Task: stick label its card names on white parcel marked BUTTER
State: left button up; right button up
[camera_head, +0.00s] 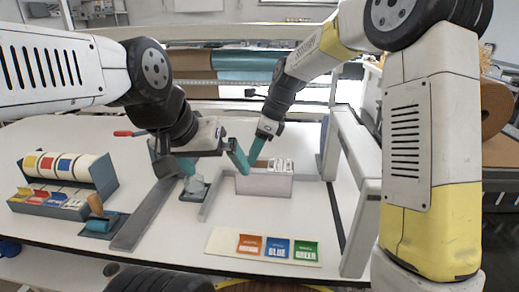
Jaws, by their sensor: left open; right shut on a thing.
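My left gripper (200,160) is open above a small pale block on a teal base (194,189). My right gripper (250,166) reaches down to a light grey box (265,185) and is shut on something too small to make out. White cards or packets (283,165) stand in that box, their print too small to read. A label dispenser (60,182) at the left carries yellow, red and blue rolls, with several coloured labels along its front. No BUTTER marking is readable; I cannot tell which thing is the parcel.
A white board (222,240) at the front bears orange, blue and green cards (277,248). A teal tool with a wooden handle (98,210) lies beside a grey bar (145,213). A pale frame (358,165) stands at the right. The tabletop between bar and board is clear.

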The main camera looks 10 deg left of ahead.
jog(key=shift+f, duration=0.45)
dwell(0.4)
jog(key=o, duration=1.4)
jog(key=shift+c, duration=0.2)
jog(key=shift+r, duration=0.15)
jog(key=shift+r, duration=2.1)
